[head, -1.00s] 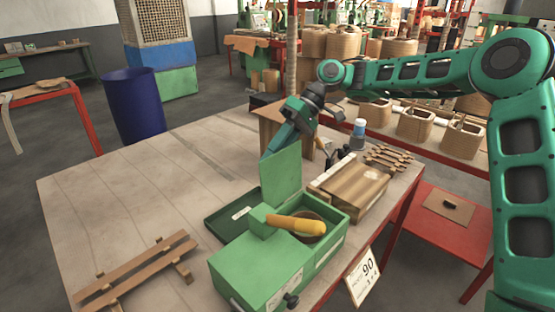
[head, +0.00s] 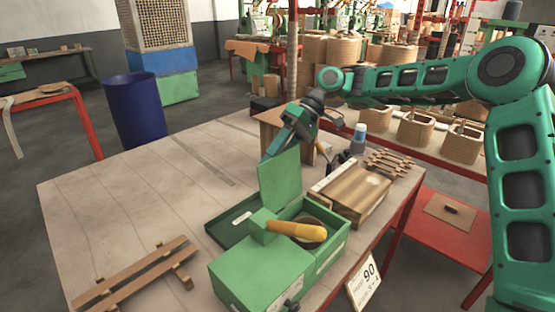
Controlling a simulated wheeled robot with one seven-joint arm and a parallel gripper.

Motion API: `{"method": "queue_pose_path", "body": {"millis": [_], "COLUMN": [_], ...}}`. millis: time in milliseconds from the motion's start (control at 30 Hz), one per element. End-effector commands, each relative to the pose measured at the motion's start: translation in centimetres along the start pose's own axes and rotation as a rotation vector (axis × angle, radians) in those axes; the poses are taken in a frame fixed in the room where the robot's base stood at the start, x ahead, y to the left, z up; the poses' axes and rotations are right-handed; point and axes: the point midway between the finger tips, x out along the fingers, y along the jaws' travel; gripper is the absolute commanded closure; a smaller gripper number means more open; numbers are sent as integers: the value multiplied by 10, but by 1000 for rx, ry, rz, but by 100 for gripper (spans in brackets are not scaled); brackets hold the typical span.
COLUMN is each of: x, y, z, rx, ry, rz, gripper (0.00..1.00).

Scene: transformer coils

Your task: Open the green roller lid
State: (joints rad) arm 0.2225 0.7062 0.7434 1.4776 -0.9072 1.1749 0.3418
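The green roller box (head: 262,265) stands near the front edge of the workbench. Its green lid (head: 281,180) stands up steeply at the far side of the box, and the compartment beneath is uncovered. A yellow-orange roller handle (head: 296,230) lies across the box, with a round brown part (head: 313,236) inside partly hidden under it. My gripper (head: 271,154) is at the upper edge of the lid, seemingly touching it. Its fingertips are small and partly hidden, so I cannot tell whether it is open or shut.
A dark green shallow tray or flap (head: 229,221) lies left of the box. A wooden block (head: 350,190), a bottle (head: 359,136) and wooden slats (head: 389,163) are to the right. A slatted wooden piece (head: 137,273) lies front left. The bench's left part is clear.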

Motion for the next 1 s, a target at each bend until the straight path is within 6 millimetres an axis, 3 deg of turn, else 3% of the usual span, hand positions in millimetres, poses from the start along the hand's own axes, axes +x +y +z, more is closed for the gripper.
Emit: {"method": "queue_pose_path", "body": {"millis": [167, 600, 800, 1000], "x": [-16, -90, -105, -107], "y": [0, 2, 2, 2], "z": [-1, -1, -1, 0], "rx": [-2, 2, 3, 3], "ry": [3, 2, 0, -2], "rz": [-2, -1, -1, 0], "gripper": [62, 62, 62, 62]}}
